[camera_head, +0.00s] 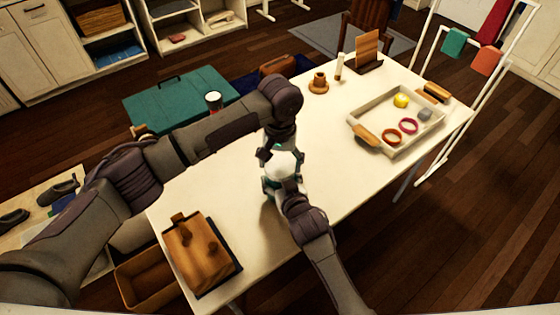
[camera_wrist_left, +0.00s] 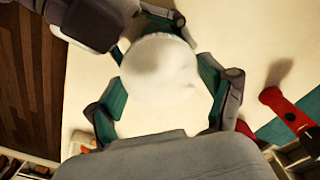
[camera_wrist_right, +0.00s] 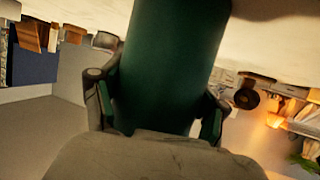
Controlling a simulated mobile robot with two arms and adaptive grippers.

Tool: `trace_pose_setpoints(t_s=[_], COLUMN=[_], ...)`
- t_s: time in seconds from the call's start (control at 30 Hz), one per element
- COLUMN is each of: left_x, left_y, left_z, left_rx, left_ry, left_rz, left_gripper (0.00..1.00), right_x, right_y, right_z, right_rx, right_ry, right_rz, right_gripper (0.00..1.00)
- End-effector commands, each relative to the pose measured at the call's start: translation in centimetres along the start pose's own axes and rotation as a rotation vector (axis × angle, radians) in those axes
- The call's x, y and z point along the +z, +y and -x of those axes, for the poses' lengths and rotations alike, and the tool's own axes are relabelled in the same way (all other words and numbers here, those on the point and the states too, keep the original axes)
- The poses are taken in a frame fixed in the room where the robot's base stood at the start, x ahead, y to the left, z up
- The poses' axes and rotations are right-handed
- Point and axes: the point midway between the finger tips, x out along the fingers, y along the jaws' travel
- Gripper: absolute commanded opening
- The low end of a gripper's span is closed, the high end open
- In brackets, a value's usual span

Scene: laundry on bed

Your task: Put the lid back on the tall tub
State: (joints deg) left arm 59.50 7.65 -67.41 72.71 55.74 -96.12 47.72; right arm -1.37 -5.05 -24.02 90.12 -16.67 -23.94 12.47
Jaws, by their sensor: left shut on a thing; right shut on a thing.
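The tall tub (camera_wrist_right: 170,65) is a dark green cylinder that fills the middle of the right wrist view. My right gripper (camera_wrist_right: 160,105) is shut around its side. The round white lid (camera_wrist_left: 160,70) sits between the fingers of my left gripper (camera_wrist_left: 165,85), which is shut on it. In the head view the lid (camera_head: 283,165) is directly above the tub near the table's middle, with both grippers close together. The grippers hide most of the tub there. I cannot tell whether the lid touches the rim or is seated.
A pale tray (camera_head: 372,108) with a yellow ball and rings stands on the right of the white table (camera_head: 345,185). A brown cup (camera_head: 319,84) and a wooden stand (camera_head: 367,50) are at the back. Table around the tub is clear.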

Motion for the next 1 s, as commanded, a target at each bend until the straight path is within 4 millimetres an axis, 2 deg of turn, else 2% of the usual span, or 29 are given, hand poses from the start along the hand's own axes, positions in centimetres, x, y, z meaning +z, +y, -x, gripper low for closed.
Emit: trace_pose_setpoints(t_s=[0.27,0.53,0.57,0.67,1.0], left_x=[0.01,0.01,0.01,0.02,-0.01], left_y=[-0.03,-0.04,-0.04,-0.04,-0.02], left_z=[-0.07,-0.09,-0.09,-0.09,0.05], left_rx=[0.000,-0.001,-0.001,-0.001,0.000], left_ry=[-0.001,-0.001,-0.001,-0.001,0.000], left_rz=[-0.270,-0.291,-0.291,-0.290,-0.289], left_gripper=[0.39,0.39,0.82,0.99,1.00], right_x=[0.03,0.02,0.02,0.02,0.02], right_y=[-0.01,-0.02,-0.02,-0.02,-0.01], right_z=[0.00,0.01,0.01,0.01,0.01], right_rx=[0.000,0.000,0.000,0.000,0.000], right_ry=[0.000,0.000,0.000,0.000,0.000], right_rz=[0.000,0.000,0.000,0.000,0.000], right_gripper=[0.00,0.00,0.00,0.00,0.00])
